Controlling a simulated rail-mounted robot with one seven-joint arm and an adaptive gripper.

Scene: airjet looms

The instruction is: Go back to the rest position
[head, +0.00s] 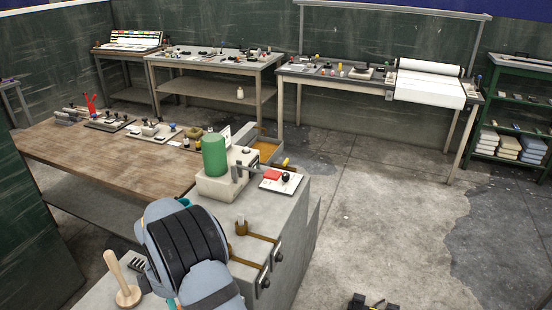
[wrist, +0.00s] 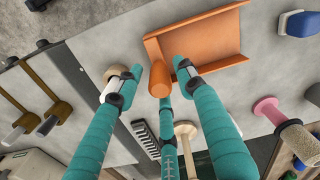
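My gripper (wrist: 159,84) shows in the wrist view with its teal fingers spread apart. The rounded orange handle of a scoop (wrist: 195,42) stands up between the fingertips. The scoop's flat pan lies on the grey top beyond them.
A wooden-handled tool (head: 128,290) stands on the grey cabinet (head: 270,225) beside my arm. Brown brackets (head: 257,240) and a machine with a green cylinder (head: 214,157) are close by. A pink-necked spool (wrist: 268,110) stands at the right. The floor to the right (head: 400,225) is mostly clear.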

